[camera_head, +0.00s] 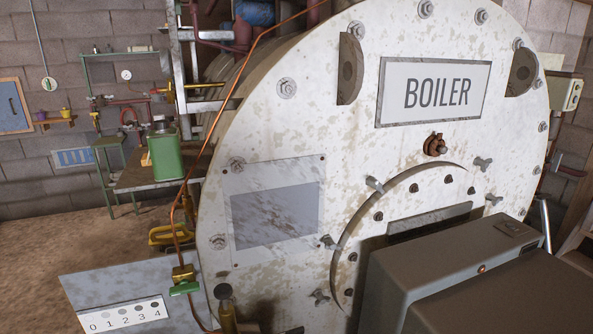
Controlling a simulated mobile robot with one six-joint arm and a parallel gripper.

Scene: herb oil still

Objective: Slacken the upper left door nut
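The boiler's white, stained front (300,140) fills the middle and right. Its round door (365,235) is low on this front, with a raised arched rim. Others are at the upper right (483,163), right (494,199), left (328,242) and lower left (319,297). Dark bolt heads (403,193) dot the door inside the rim. The door's lower right is hidden. My gripper is not in view.
A grey housing (440,270) with a small red light covers the door's lower right. A rusty fitting (436,145) juts out above the door. A copper pipe (205,150) runs down the left to a green-handled valve (184,289). A green can (165,155) stands behind.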

